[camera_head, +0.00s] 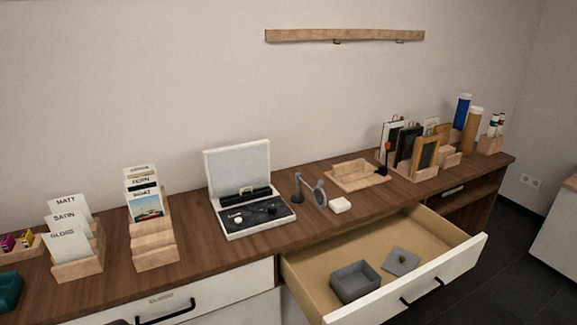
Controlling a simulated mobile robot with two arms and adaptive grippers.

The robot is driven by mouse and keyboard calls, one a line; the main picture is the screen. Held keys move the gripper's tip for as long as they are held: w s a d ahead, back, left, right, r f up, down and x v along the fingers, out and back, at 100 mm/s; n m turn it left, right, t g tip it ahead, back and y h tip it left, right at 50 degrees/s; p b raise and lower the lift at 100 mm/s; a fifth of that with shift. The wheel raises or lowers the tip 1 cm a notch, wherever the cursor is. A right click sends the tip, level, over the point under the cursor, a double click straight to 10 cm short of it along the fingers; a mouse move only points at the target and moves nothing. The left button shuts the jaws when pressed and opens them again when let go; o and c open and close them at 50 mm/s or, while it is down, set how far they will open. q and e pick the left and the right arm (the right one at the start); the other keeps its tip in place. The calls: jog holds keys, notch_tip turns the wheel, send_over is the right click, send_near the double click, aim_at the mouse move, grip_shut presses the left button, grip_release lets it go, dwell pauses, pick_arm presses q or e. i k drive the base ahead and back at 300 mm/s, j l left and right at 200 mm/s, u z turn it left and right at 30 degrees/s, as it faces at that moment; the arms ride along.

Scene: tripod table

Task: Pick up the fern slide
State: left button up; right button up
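A card labelled FERN (141,183) stands in a stepped wooden rack (155,252) on the counter, left of the middle. Only its upper strip with the label shows. A card that seems to read BOAT, with a boat picture (146,207), stands in front and hides the rest of it. Another labelled card (136,170) stands behind it, its word too small to read surely. Neither of my grippers shows in the head view.
A second rack (78,270) with MATT, SATIN and GLOSS cards stands to the left. An open light-box-like case (237,160) stands to the right. An open drawer (310,288) with a grey box (355,283) juts out at the front right.

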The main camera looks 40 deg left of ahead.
aim_at(247, 190)
jog(key=u, duration=1.7)
jog(key=i+l, duration=0.1)
jog(key=l, duration=0.35)
jog(key=i+l+u, duration=0.1)
jog(key=l, duration=0.4)
jog(key=i+l, duration=0.1)
jog(key=l, duration=0.4)
